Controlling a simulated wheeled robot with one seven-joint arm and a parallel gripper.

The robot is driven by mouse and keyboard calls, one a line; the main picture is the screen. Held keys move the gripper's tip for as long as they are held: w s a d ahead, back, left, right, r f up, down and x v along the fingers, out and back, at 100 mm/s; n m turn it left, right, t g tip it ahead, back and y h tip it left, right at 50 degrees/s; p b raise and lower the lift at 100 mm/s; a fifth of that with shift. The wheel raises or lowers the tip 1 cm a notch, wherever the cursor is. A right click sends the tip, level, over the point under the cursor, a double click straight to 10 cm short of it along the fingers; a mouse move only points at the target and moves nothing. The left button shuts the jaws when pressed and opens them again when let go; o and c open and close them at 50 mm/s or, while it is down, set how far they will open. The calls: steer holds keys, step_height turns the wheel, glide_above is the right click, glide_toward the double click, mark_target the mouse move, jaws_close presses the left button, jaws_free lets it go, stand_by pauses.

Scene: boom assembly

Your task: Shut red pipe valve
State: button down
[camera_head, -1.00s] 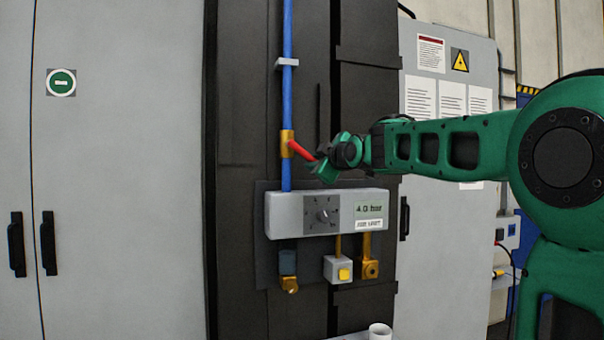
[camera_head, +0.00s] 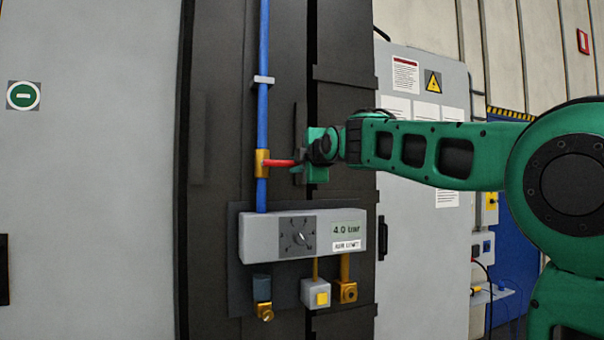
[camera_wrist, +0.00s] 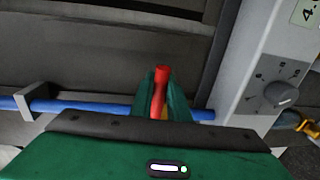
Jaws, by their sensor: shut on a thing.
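The red valve handle (camera_head: 279,163) sticks out to the right, nearly level, from the brass valve body (camera_head: 262,163) on the vertical blue pipe (camera_head: 263,112). My gripper (camera_head: 303,164) is at the outer end of the handle and is shut on it. In the wrist view the red handle (camera_wrist: 160,92) stands between the two green fingers of my gripper (camera_wrist: 162,98). The blue pipe (camera_wrist: 85,107) runs behind them, and most of the valve body is hidden there.
Below the valve is a grey air unit (camera_head: 260,238) with a dial (camera_head: 298,238) and a display reading 4.0 bar (camera_head: 347,228). A pipe clamp (camera_head: 263,80) sits above. A dark panel lies behind.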

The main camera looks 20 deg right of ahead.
steer(key=shift+a, duration=0.15)
steer(key=c, duration=1.7)
jaws_free()
steer(key=shift+s, duration=0.15)
steer(key=shift+s+r, duration=0.15)
steer(key=shift+s, duration=0.2)
steer(key=s, duration=0.9)
steer(key=shift+s+r, duration=0.3)
steer(key=shift+r, duration=0.1)
